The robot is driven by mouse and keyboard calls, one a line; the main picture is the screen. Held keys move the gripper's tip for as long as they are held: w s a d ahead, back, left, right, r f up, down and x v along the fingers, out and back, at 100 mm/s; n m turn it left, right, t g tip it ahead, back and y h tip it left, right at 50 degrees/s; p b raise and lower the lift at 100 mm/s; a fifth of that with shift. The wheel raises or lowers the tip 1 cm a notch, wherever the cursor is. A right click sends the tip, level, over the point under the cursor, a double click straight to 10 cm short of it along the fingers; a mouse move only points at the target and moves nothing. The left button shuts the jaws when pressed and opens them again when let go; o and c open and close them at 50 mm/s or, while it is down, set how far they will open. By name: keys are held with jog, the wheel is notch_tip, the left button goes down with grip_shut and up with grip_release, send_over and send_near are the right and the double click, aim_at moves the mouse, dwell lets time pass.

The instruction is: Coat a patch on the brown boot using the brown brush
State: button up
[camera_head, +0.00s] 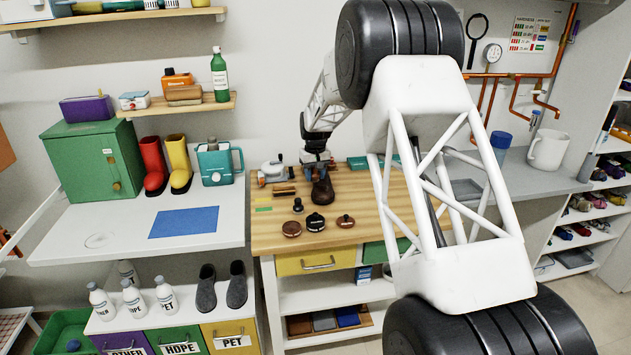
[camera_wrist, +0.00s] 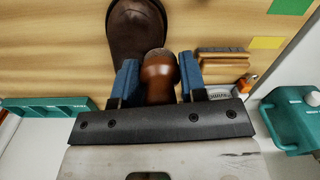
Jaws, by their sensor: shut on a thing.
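My gripper (camera_wrist: 158,82) is shut on a brown, rounded wooden knob, the handle of the brown brush (camera_wrist: 158,66). The brush's bristle end is hidden. In the head view the boot (camera_head: 322,190) is on the wooden worktop, directly below my gripper (camera_head: 317,165). The brush is too small to make out there.
On the worktop (camera_head: 370,210) are several round brown and dark items, such as one with a dark top (camera_head: 315,222), and a wooden block (camera_wrist: 222,58). A grey metal device (camera_head: 272,172) stands at the back left. A teal tray (camera_wrist: 45,106) lies near the boot.

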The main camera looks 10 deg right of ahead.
jog(key=shift+r, duration=2.05)
jog(key=shift+s, duration=0.1)
jog(key=s+a+f+n, duration=0.2)
jog(key=s+a, duration=0.3)
jog(key=s, duration=0.6)
jog(key=s+a+f+n, duration=0.2)
jog(key=s+a+f, duration=0.3)
jog(key=s, duration=0.6)
jog(key=shift+s+a+f+n, duration=0.2)
jog(key=shift+a+n, duration=0.1)
jog(key=shift+a, duration=0.05)
jog(key=w, duration=0.5)
jog(key=w+a+f, duration=0.1)
jog(key=w, duration=0.4)
jog(key=w+a, duration=0.1)
jog(key=w, duration=0.5)
jog(key=shift+a+f, duration=0.15)
jog(key=shift+f, duration=0.1)
jog(key=shift+f, duration=0.1)
